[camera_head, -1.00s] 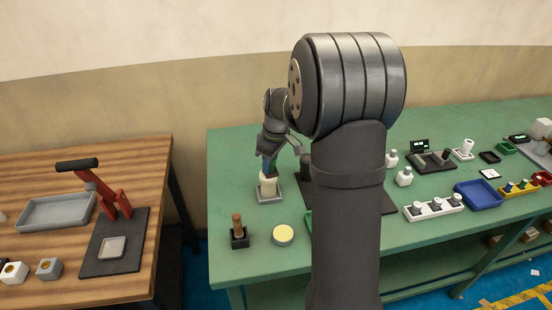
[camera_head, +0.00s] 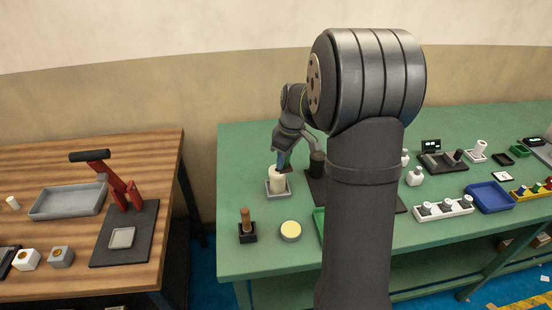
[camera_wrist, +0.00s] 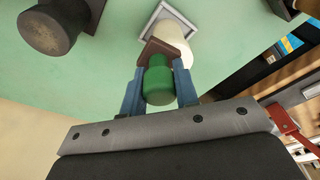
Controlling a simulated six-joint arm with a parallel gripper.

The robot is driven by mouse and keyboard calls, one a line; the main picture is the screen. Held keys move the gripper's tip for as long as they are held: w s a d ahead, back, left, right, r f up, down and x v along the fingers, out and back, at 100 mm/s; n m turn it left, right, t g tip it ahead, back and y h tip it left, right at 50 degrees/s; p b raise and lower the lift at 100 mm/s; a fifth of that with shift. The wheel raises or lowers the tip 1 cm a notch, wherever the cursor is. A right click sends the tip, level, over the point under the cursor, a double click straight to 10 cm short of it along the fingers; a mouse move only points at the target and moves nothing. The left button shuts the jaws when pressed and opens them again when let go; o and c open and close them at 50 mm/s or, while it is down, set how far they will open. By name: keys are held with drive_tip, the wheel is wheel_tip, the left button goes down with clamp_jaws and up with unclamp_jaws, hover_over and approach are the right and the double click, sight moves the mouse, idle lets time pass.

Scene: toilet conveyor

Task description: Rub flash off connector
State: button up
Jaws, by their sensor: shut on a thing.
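A white cylindrical connector (camera_head: 276,182) stands upright in a square grey holder (camera_head: 270,195) near the left end of the green bench. It also shows in the wrist view (camera_wrist: 175,38), partly hidden behind what I hold. My gripper (camera_wrist: 159,88) is shut on a green-handled rubbing tool (camera_wrist: 157,80) with a flat brown pad (camera_wrist: 153,49). In the head view, my gripper (camera_head: 283,161) is just above the connector, with the brown pad (camera_head: 285,169) at its upper right. I cannot tell whether the pad touches the connector.
A dark cylinder (camera_head: 317,164) stands close to the right of the connector. In front are a wooden-handled tool in a black stand (camera_head: 246,232) and a round yellow-topped tin (camera_head: 290,231). My arm hides part of the bench's middle. A wooden table (camera_head: 60,160) stands left.

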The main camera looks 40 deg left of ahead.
drive_tip(key=shift+w+d, duration=0.35)
drive_tip(key=shift+s+r, duration=0.1)
drive_tip(key=shift+r, duration=3.95)
drive_tip(key=w+d+f+m, duration=0.3)
drive_tip(key=w+d+m, duration=0.2)
drive_tip(key=d, duration=0.7)
drive_tip(key=w+d+f+m+t+h, duration=0.1)
drive_tip(key=w+d+f+m, duration=0.2)
drive_tip(key=d+m, duration=0.7)
drive_tip(key=w+d+f+m+t+h, duration=0.1)
drive_tip(key=w+d+f+m, duration=0.2)
drive_tip(key=w+d+m, duration=0.4)
drive_tip(key=shift+w+d+f, duration=0.15)
drive_tip(key=shift+d, duration=1.45)
drive_tip(key=shift+w+d+f, duration=0.1)
drive_tip(key=shift+w+d, duration=0.1)
drive_tip(key=shift+d, duration=1.35)
drive_tip(key=shift+w+d+f, duration=0.15)
drive_tip(key=shift+d, duration=1.45)
